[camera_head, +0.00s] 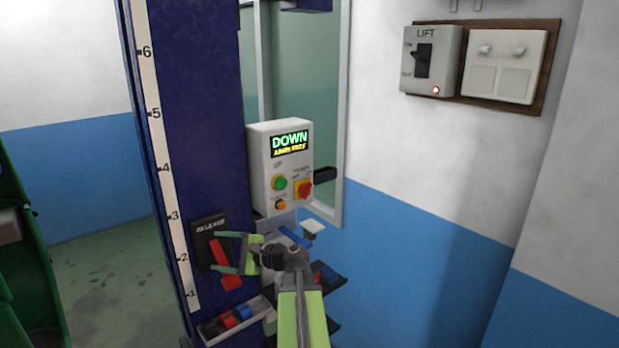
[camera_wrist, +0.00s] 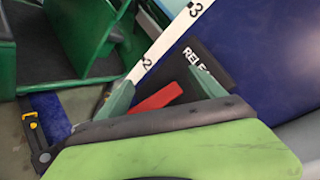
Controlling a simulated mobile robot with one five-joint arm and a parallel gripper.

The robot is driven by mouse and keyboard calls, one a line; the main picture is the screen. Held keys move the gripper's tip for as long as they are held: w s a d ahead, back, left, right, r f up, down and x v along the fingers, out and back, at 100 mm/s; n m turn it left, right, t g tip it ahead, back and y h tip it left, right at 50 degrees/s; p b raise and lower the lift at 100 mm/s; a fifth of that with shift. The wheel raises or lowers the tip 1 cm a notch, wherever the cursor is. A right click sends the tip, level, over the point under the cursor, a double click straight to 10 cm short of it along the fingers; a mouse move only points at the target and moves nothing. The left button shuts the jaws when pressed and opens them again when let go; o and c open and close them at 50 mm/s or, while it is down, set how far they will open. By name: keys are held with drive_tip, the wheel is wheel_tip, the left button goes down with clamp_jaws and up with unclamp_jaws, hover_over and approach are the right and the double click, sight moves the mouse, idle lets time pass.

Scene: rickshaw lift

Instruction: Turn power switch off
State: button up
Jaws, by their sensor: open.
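The control box (camera_head: 280,165) on the blue column has a lit green "DOWN" display, a green button, an orange button and a red rotary knob (camera_head: 304,189) on a yellow plate under a small label, which seems to read POWER. A grey LIFT switch box (camera_head: 431,60) is on the wall at upper right, with a dark lever and a lit red lamp. My gripper (camera_head: 220,254) is open and empty, below and left of the control box, near the red release handle (camera_head: 222,262). In the wrist view my fingers (camera_wrist: 160,92) stand either side of the red handle (camera_wrist: 158,98); contact cannot be told.
The blue column (camera_head: 195,110) has a numbered scale. A small tray of coloured items (camera_head: 235,322) is low on it. A white switch panel (camera_head: 505,66) is right of the LIFT box. A green vehicle (camera_head: 25,250) stands at far left, with bare floor (camera_head: 110,265) beside it.

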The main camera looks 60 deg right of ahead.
drive_tip(key=s+d+r+m+t+h+p, duration=0.1)
drive_tip(key=s+d+r+m+h, duration=0.15)
drive_tip(key=s+d, duration=0.5)
drive_tip(key=s+d+r+m+h+p, duration=0.2)
drive_tip(key=s+d+r+h, duration=0.15)
drive_tip(key=s+d, duration=0.4)
drive_tip(key=m+h+p, duration=0.2)
drive_tip(key=m+h, duration=0.1)
drive_tip(key=h, duration=0.1)
approach(309, 192)
drive_tip(key=x, duration=0.9)
drive_tip(key=shift+a+r, duration=0.1)
